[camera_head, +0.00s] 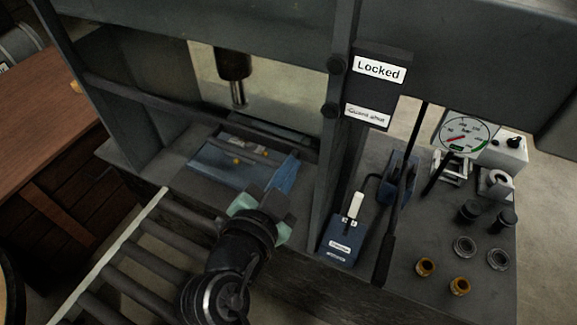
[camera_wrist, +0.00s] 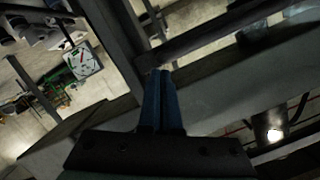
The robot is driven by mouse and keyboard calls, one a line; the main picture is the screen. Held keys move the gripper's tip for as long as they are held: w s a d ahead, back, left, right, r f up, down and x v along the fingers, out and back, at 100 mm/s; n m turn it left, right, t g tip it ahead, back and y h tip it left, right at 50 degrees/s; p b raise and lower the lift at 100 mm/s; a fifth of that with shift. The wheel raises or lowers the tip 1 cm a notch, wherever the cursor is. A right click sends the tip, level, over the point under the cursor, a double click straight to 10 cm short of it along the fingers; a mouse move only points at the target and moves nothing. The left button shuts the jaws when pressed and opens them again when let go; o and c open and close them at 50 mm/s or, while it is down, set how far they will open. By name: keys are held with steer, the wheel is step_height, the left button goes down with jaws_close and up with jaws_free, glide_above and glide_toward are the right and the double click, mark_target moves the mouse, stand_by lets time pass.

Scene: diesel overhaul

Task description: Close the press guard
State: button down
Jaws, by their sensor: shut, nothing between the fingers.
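The press (camera_head: 330,120) fills the left and middle of the head view. A dark bar (camera_head: 190,112) crosses its front opening below the ram (camera_head: 235,75) and looks like the guard's lower edge. The bed stays uncovered below it. My gripper (camera_head: 290,165) is at the front of the opening, below and in front of the bar. Its blue fingers are shut and empty. In the wrist view the fingertips (camera_wrist: 160,74) are together beside a dark frame corner; contact cannot be told. A sign on the right post reads "Locked" (camera_head: 378,69), above a smaller label seemingly reading "Guard shut" (camera_head: 367,116).
A blue tray (camera_head: 215,172) with small parts lies on the bed. Rollers (camera_head: 130,265) stand in front. A blue pump box (camera_head: 342,245), lever (camera_head: 388,245), gauge (camera_head: 466,135) and loose rings (camera_head: 465,247) occupy the right bench. A wooden table (camera_head: 45,130) is at left.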

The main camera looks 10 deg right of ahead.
step_height(320, 180, down, 31)
steer(key=b, duration=3.1)
steer(key=shift+r, duration=0.1)
